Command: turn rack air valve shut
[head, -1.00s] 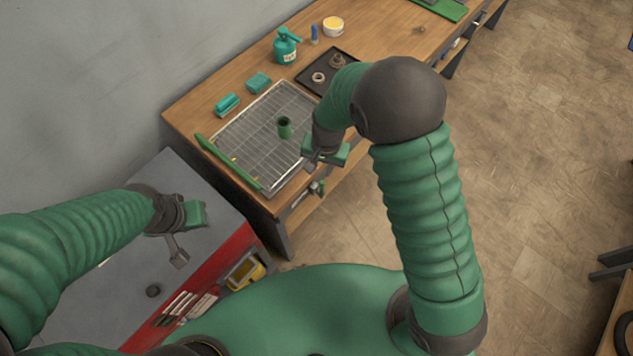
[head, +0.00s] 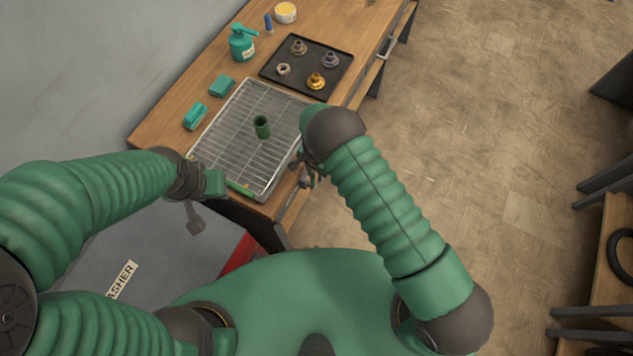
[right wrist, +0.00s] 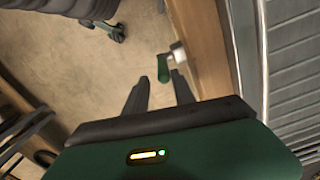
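The air valve (right wrist: 165,68) shows in the right wrist view as a green lever on a silver fitting at the wooden bench's front edge. In the head view it is largely hidden by my right gripper (head: 308,174), beside the rack's right edge. In the right wrist view my right gripper (right wrist: 160,88) is open, with the lever just beyond and between its two dark fingertips; I see no grip on it. The wire rack (head: 232,152) lies on the bench with a green cup (head: 262,127) on it. My left gripper (head: 198,210) hangs near the rack's near-left corner; its fingers are unclear.
A black tray (head: 300,72) with several metal parts lies behind the rack.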

